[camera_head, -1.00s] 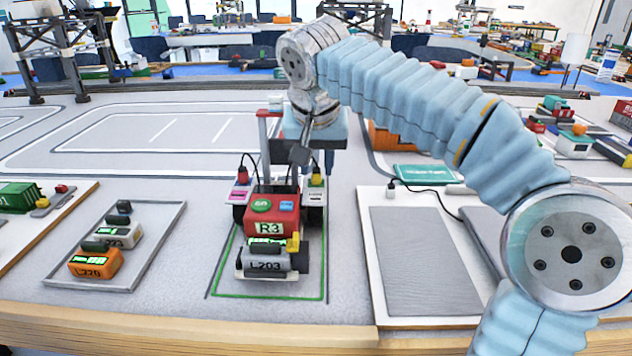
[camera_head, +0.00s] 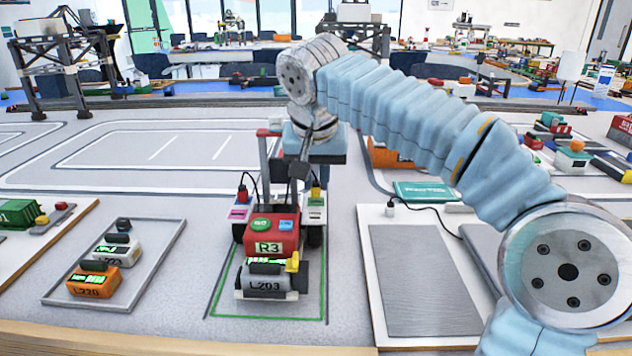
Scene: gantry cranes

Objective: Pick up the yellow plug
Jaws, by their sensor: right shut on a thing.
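The yellow plug (camera_head: 316,192) is at the right side of the red crane unit marked R3 (camera_head: 287,238), just above a white labelled block (camera_head: 315,213). It is small, with a dark cable above it. My right gripper (camera_head: 299,172) reaches down from above, close to the plug's upper left. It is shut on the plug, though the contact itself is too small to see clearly. I cannot tell whether the plug is clear of the block. My left gripper is not in view.
A red plug (camera_head: 242,193) stands on the unit's left side. A grey block L203 (camera_head: 265,283) with a yellow part sits in front. An orange block L220 (camera_head: 95,282) lies in a left tray (camera_head: 160,267). A grey pad (camera_head: 420,280) at right is bare.

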